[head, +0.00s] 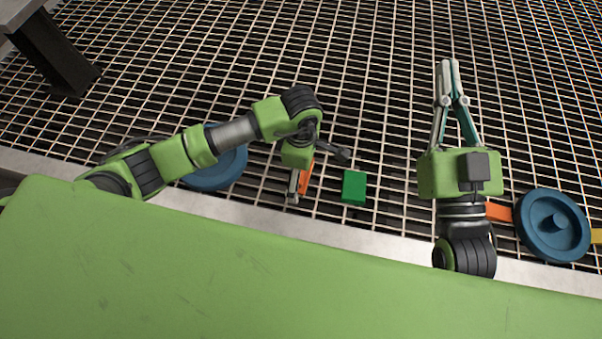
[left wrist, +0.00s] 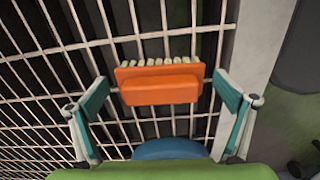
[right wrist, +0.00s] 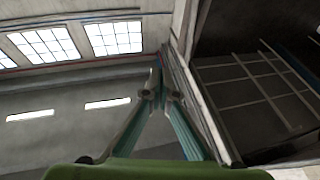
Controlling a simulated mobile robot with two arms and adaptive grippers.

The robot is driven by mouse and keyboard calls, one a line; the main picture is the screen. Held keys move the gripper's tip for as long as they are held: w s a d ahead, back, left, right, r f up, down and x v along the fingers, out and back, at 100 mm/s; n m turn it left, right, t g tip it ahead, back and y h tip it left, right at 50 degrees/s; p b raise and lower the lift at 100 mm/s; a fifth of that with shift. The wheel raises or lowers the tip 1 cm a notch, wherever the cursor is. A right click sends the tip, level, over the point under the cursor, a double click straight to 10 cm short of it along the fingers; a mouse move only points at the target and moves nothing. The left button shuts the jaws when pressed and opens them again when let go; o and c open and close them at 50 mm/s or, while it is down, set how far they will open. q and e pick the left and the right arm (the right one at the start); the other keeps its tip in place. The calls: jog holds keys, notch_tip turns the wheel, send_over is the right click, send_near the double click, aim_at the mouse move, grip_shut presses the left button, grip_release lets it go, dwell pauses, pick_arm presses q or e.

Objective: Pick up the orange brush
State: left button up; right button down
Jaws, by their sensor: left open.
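The orange brush (head: 305,178) lies on the metal grating below my left gripper, partly hidden by it in the head view. In the left wrist view the brush (left wrist: 160,88) shows its orange block and raised grip, with pale bristles along the far edge. My left gripper (head: 318,171) points down and is open. Its teal fingers (left wrist: 163,92) stand on either side of the brush, with gaps at both ends. My right gripper (head: 449,66) is shut and empty, far to the right of the brush. Its fingertips meet in the right wrist view (right wrist: 155,78).
A green block (head: 354,188) lies just right of the brush. A blue disc (head: 218,172) sits left, partly under my left arm. Another blue wheel (head: 553,225) is at the right, near an orange piece (head: 499,212). A pale ledge (head: 340,233) borders the grating (head: 370,80).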

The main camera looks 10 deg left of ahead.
pick_arm(q)
jog(key=c, duration=1.2)
jog(key=shift+c, duration=0.2)
jog(key=shift+r, duration=0.2)
jog(key=shift+r, duration=0.2)
notch_tip(320, 180, up, 3)
jog(key=shift+f+p, duration=0.15)
jog(key=shift+p, duration=0.45)
pick_arm(e)
notch_tip(320, 180, down, 15)
jog(key=d+g+h+p, duration=0.2)
jog(key=g+h, duration=0.1)
jog(key=g, duration=0.5)
pick_arm(q)
jog(key=s+d+r+p, duration=0.1)
jog(key=s+d+r, duration=0.8)
jog(key=d, duration=0.1)
jog(key=shift+s+r+p, duration=0.3)
jog(key=shift+s+p, duration=0.1)
pick_arm(e)
jog(key=s+d+f+g+h, duration=0.1)
jog(key=s+d+f+g, duration=0.2)
jog(key=s+f+g, duration=0.2)
jog(key=shift+s+f+m, duration=0.3)
jog(key=shift+s+f, duration=1.15)
